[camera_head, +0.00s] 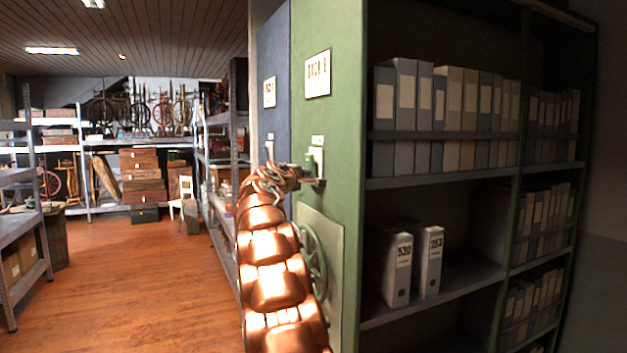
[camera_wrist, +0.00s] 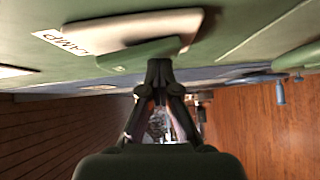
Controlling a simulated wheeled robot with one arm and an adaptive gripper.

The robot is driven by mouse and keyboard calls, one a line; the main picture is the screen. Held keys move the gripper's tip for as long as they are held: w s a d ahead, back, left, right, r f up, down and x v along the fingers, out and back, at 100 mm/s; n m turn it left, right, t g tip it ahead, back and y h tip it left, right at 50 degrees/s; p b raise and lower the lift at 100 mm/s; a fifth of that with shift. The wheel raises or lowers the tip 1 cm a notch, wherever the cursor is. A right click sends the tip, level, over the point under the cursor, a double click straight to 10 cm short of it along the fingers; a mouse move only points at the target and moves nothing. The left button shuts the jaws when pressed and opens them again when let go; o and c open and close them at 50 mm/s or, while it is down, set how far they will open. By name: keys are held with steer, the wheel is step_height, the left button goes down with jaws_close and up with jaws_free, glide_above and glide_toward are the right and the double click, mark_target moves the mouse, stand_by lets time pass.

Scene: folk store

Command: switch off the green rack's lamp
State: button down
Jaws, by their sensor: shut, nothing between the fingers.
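The green rack (camera_head: 337,120) fills the right of the head view, its end panel facing my arm. A small pale switch plate (camera_head: 318,153) with a label above it sits on that panel. In the wrist view, the label reads LAMP (camera_wrist: 62,41), beside the cream plate (camera_wrist: 120,28) with a green rocker or lever (camera_wrist: 138,56). My gripper (camera_head: 318,183) is shut and empty just below the plate. In the wrist view, its fingertips (camera_wrist: 160,66) are at the end of the green piece; I cannot tell whether they touch. The rack's lamp itself is not identifiable.
A green handwheel (camera_head: 316,265) is on the end panel below, partly behind my arm. A blue rack (camera_head: 273,130) stands directly beyond. Box files (camera_head: 398,262) stand on the green rack's shelves. Open wooden floor (camera_head: 130,275) lies to the left.

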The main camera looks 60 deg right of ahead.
steer(key=a+f+b, duration=0.1)
steer(key=a+b, duration=0.4)
steer(key=a, duration=0.8)
steer(key=shift+s+f+b, duration=0.25)
steer(key=shift+f+b, duration=0.05)
steer(key=shift+b, duration=0.1)
stand_by(0.5)
